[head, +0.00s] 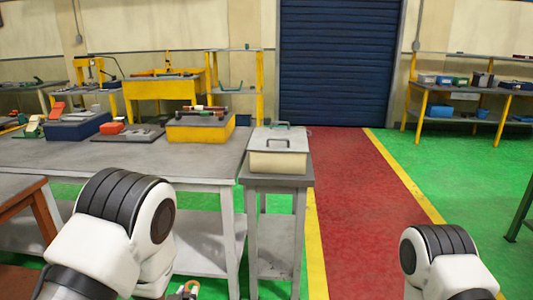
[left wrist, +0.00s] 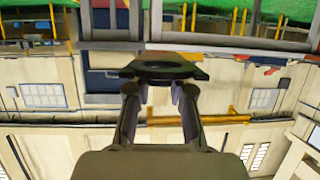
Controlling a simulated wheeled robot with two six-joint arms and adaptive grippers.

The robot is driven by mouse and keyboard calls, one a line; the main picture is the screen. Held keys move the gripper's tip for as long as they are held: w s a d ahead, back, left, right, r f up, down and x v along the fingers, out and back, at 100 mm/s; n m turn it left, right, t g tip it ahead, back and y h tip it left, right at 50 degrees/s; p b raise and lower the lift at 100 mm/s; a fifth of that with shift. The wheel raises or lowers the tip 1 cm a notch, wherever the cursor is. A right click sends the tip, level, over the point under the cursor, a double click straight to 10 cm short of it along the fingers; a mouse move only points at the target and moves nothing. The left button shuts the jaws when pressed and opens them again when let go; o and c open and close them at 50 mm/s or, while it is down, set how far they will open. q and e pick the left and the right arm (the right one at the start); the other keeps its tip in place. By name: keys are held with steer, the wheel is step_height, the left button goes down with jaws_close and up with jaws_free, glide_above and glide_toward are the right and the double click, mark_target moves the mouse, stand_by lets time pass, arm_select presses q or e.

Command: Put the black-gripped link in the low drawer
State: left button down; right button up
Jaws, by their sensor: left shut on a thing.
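My left gripper (left wrist: 161,92) is shut on a dark, flat piece with a rounded hollow (left wrist: 165,66), which lies across its fingertips in the left wrist view. This looks like the black-gripped link, but its full shape is hard to make out. In the head view, only a small part of what seems to be my left gripper (head: 186,290) shows at the bottom edge, below my left arm. My right gripper is out of view; only my right arm shows at the bottom right. I cannot make out a low drawer for certain in either view.
A grey workbench (head: 120,172) bears a blue box (head: 78,127) and a yellow box (head: 200,130). A cream box with a grey, handled lid (head: 277,160) stands on a narrow grey stand (head: 275,225). The red floor lane (head: 360,200) to the right is clear.

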arm_select(q)
steer(key=s+f, duration=0.3)
steer(key=s, duration=0.5)
steer(key=shift+f, duration=0.1)
